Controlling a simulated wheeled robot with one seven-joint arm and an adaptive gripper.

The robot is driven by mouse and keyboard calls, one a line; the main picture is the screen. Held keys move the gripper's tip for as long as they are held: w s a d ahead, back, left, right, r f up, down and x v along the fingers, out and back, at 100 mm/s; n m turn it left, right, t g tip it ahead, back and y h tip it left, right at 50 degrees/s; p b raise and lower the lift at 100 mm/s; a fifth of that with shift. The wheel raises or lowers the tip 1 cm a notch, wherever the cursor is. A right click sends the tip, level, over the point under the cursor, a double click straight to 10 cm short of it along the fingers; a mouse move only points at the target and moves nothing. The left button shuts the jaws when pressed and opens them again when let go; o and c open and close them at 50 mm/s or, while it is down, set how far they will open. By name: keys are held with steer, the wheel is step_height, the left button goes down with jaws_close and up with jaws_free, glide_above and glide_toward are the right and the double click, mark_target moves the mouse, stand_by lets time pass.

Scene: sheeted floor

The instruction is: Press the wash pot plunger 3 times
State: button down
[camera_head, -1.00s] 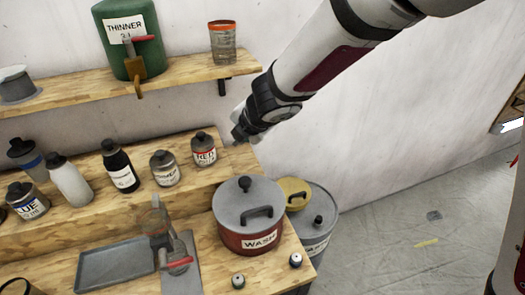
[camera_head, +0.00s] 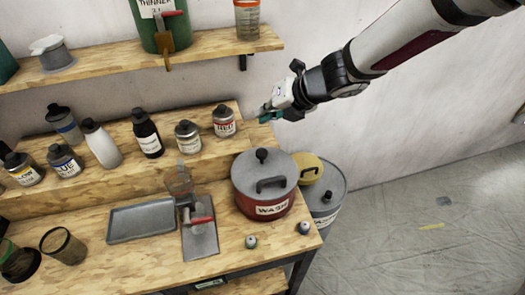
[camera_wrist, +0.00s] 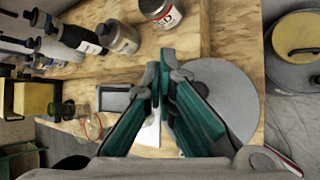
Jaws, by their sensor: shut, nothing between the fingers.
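The wash pot (camera_head: 263,188) is a red pot labelled WASH with a grey lid, standing at the right end of the wooden bench. Its plunger (camera_head: 261,155) is a dark knob on the lid, beside a dark loop handle. My gripper (camera_head: 260,114) is above and behind the pot, near the red bottle, and apart from the pot. In the wrist view my gripper (camera_wrist: 164,62) has its teal fingers shut with nothing between them.
Several bottles (camera_head: 148,133) stand on the raised step, with the red-labelled one (camera_head: 223,121) close to my gripper. A grey tray (camera_head: 142,222) and a red-handled tool (camera_head: 200,232) lie on the bench. A grey drum (camera_head: 325,195) with a yellow lid (camera_head: 308,168) stands right of the pot.

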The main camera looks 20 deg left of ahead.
steer(key=b, duration=0.3)
glide_above(264, 150)
steer(key=shift+w+f, duration=0.1)
steer(key=shift+f, duration=2.15)
step_height(264, 150, down, 4)
steer(key=b, duration=0.5)
steer(key=shift+f+b, duration=0.15)
steer(key=shift+b, duration=0.25)
